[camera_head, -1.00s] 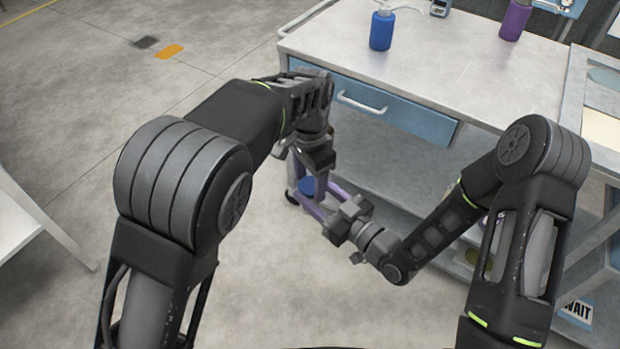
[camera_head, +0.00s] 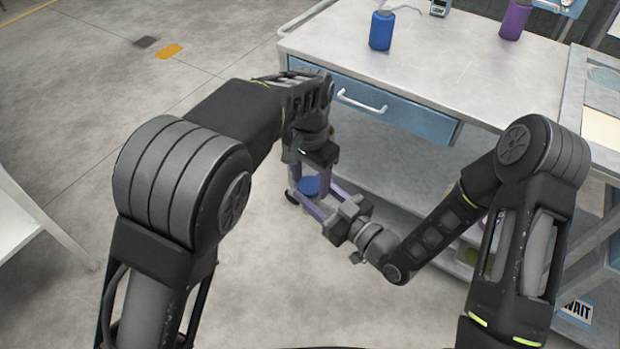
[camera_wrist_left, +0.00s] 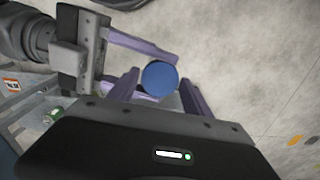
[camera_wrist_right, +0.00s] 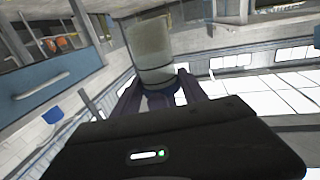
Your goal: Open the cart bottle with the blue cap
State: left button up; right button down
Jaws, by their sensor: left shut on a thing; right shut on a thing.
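The bottle's round blue cap (camera_head: 310,186) sits between my two grippers, in front of the cart. My left gripper (camera_head: 309,188) reaches down from above and is shut on the cap; in the left wrist view its purple fingers flank the cap (camera_wrist_left: 159,78). My right gripper (camera_head: 318,208) comes from the lower right and is shut on the bottle. In the right wrist view, which looks upside down, the pale cylindrical bottle body (camera_wrist_right: 152,48) extends from between the fingers. The exact grip height and any gap under the cap are hidden.
The cart's grey top (camera_head: 440,55) carries a blue bottle (camera_head: 381,30), a purple bottle (camera_head: 515,20) and a small device (camera_head: 440,8). Its blue drawer (camera_head: 400,115) is shut, right behind my left gripper. A pale table edge (camera_head: 35,215) stands at the left. Floor between is clear.

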pick_arm(q)
jog(key=o, duration=1.5)
jog(key=shift+o, duration=0.2)
jog(key=shift+r, duration=0.15)
jog(key=shift+r, duration=2.15)
jog(key=shift+c, duration=0.3)
jog(key=shift+r+m, duration=1.7)
